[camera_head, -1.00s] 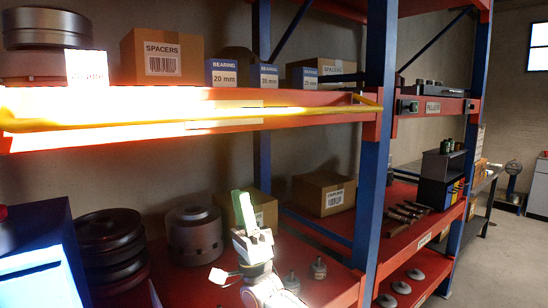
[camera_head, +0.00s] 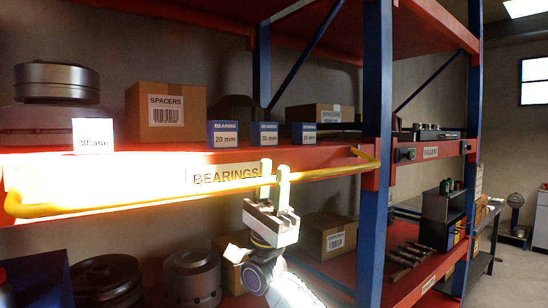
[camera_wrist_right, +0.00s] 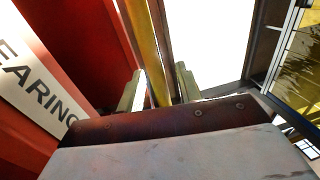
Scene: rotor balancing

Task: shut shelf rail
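The shelf rail is a yellow bar (camera_head: 325,172) running along the front of the upper red shelf, with a bent right end near the blue post. Its left part is washed out by glare. My right gripper (camera_head: 275,172) is raised at the rail, right of the BEARINGS label (camera_head: 225,177). In the right wrist view the rail (camera_wrist_right: 146,45) passes between the two separated fingers (camera_wrist_right: 157,90). The gripper looks open around it, with gaps beside the bar; contact cannot be told. My left gripper is out of view.
On the upper shelf are a spacers carton (camera_head: 166,112), several blue bearing boxes (camera_head: 222,134) and a dark round part (camera_head: 63,80). A blue post (camera_head: 374,120) stands right of my gripper. The lower shelf holds a carton (camera_head: 328,238) and metal rotors (camera_head: 192,280).

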